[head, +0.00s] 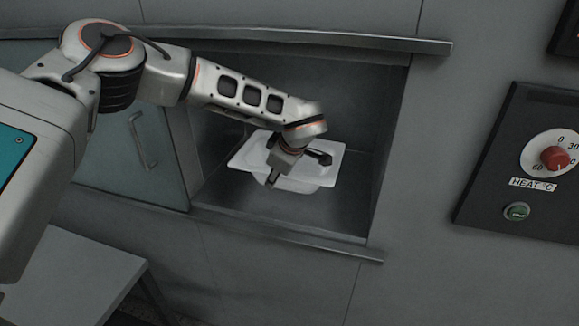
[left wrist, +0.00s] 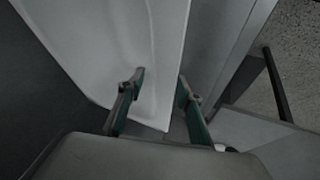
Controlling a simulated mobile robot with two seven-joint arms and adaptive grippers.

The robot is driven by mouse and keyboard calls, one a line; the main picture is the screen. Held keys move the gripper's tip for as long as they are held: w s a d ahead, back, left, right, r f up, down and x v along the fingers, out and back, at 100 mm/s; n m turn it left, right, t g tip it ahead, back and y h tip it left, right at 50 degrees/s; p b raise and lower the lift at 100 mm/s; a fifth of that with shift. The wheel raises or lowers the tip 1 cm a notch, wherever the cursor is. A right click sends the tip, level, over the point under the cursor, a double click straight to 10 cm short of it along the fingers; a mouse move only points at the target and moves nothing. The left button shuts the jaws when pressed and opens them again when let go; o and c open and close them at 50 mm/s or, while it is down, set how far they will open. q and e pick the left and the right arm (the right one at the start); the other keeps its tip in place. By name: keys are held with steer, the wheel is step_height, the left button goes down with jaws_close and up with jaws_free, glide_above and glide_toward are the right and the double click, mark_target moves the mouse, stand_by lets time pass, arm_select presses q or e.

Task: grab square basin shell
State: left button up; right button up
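The white square basin shell (head: 333,158) sits in the recessed compartment in the wall, with a wide flat rim and a deeper bowl. My left arm reaches in from the left, and my left gripper (head: 298,169) is over the shell's front part, hiding some of it. In the left wrist view my left gripper (left wrist: 162,84) has its fingers spread. The shell (left wrist: 120,40) fills the upper middle there, and its corner lies between the fingers as seen; contact cannot be told. My right gripper is in neither view.
The compartment (head: 345,219) has side walls close around the shell, a rail (head: 350,42) above and a ledge below. A sliding door (head: 125,150) with a handle is at its left. A dark heat control panel (head: 530,110) is on the right wall. A table (head: 85,280) stands lower left.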

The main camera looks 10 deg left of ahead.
arm_select(q)
steer(key=shift+f, duration=0.25)
stand_by(0.4)
jaws_close()
